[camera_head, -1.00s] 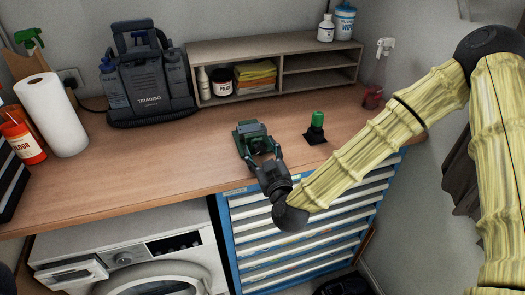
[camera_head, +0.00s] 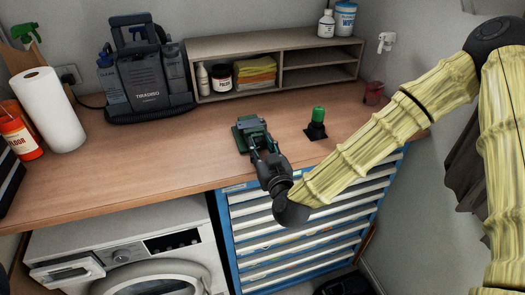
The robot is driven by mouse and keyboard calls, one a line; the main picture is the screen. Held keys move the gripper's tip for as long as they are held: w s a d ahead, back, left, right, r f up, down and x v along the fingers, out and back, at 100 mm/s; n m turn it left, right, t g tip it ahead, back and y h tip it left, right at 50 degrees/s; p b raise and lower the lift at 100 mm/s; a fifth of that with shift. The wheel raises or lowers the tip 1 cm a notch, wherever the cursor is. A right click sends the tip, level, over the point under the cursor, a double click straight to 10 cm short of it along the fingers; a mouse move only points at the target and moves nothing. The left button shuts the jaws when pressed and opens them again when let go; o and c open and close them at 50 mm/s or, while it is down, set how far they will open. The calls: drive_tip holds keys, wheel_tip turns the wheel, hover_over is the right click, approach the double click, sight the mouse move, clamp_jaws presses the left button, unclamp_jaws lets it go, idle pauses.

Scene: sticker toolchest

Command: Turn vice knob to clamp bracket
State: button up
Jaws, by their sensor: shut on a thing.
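The green vice (camera_head: 250,129) stands on the wooden worktop near its front edge, above the blue drawer chest. My gripper (camera_head: 262,152) is at the near side of the vice, with its fingers closed together at the vice's front. It is shut on the vice knob, which the fingers and the gripper body mostly hide. I cannot make out the bracket in the vice jaws at this size. A green-topped piece on a black base (camera_head: 317,124) stands upright on the worktop to the right of the vice, apart from it.
A wooden shelf (camera_head: 275,43) with a jar and folded cloths stands along the back. A grey machine (camera_head: 147,75), a paper towel roll (camera_head: 48,108) and a red bottle (camera_head: 18,135) stand at left. The worktop (camera_head: 150,160) left of the vice is clear.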

drive_tip(key=m+b, duration=0.3)
drive_tip(key=m, duration=0.1)
drive_tip(key=shift+d+f+m+b, duration=0.1)
drive_tip(key=shift+f+m+b, duration=0.05)
drive_tip(key=shift+m+b, duration=0.2)
drive_tip(key=m+b, duration=0.3)
drive_tip(key=m, duration=0.1)
drive_tip(key=shift+w+m, duration=0.1)
drive_tip(key=shift+m, duration=0.15)
drive_tip(key=shift+r, duration=0.2)
drive_tip(key=o, duration=1)
drive_tip(key=shift+f, duration=0.1)
